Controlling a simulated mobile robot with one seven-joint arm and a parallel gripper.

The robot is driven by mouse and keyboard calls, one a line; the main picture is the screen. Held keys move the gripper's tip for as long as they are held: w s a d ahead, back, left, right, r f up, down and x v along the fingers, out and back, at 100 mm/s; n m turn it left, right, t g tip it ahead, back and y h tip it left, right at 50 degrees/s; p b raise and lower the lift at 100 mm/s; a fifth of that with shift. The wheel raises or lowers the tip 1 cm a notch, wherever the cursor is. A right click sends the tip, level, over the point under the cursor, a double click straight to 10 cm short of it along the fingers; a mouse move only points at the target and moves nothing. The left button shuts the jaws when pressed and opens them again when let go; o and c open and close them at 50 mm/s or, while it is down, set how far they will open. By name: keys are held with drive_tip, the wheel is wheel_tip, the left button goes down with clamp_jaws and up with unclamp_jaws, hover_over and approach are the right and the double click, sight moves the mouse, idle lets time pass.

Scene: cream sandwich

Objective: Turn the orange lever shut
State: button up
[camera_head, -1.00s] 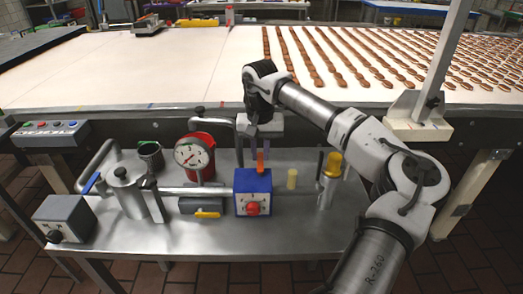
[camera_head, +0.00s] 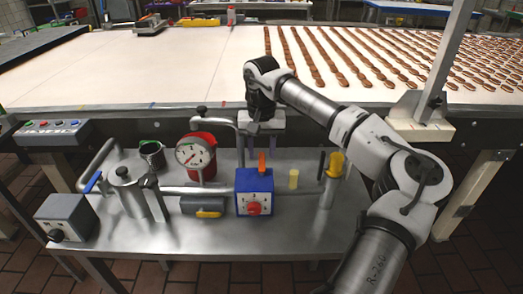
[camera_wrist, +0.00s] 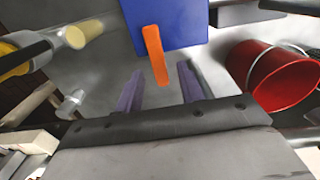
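The orange lever (camera_head: 262,162) stands upright on the back top of a blue box (camera_head: 243,190) with a red knob (camera_head: 254,208). My gripper (camera_head: 263,147) points down just behind the lever and the box. In the wrist view, my gripper (camera_wrist: 160,72) is open, with its two purple fingers apart. The orange lever (camera_wrist: 155,52) shows there against the blue box (camera_wrist: 185,22), its free end reaching into the gap between the fingers. The fingers do not appear closed on it. Whether either finger touches it, I cannot tell.
A yellow-capped cylinder (camera_head: 335,165) and a small cream cylinder (camera_head: 293,179) stand right. Pipes cross the metal table (camera_head: 290,235), whose front is clear. The conveyor (camera_head: 160,65) lies behind.

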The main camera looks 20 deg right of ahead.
sight(261, 158)
wheel_tip(261, 158, up, 13)
drive_tip(key=b, duration=0.1)
drive_tip(key=shift+r, duration=0.15)
idle(0.3)
